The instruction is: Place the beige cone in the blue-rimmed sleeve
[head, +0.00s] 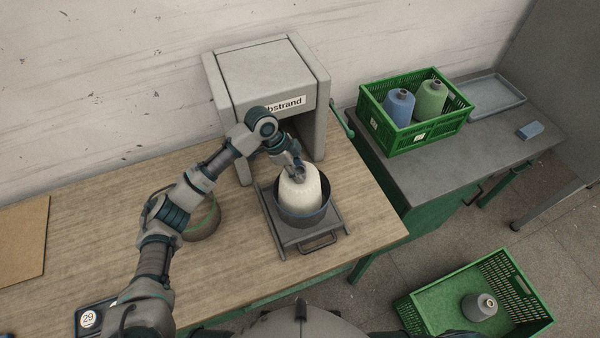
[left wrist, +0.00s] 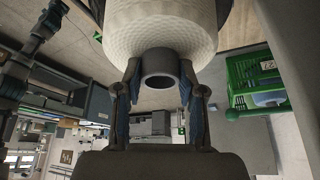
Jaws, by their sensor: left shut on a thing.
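The beige cone (head: 299,190) is upright at the sleeve on the sliding tray under the grey machine. Its lower part is hidden inside the rim of the blue-rimmed sleeve (head: 303,217); I cannot tell whether it rests on the bottom. My left gripper (head: 297,172) comes from above and is shut on the cone's top tube. In the left wrist view, the cone (left wrist: 160,25) fills the top and its grey tube end sits between the fingers of the gripper (left wrist: 160,85). My right gripper is not in view.
A second round container (head: 203,222) with a greenish rim stands left, partly behind my arm. The grey machine (head: 265,75) stands behind the tray (head: 284,236). A green crate (head: 445,135) holds blue and green cones; a floor crate (head: 425,312) holds a grey one.

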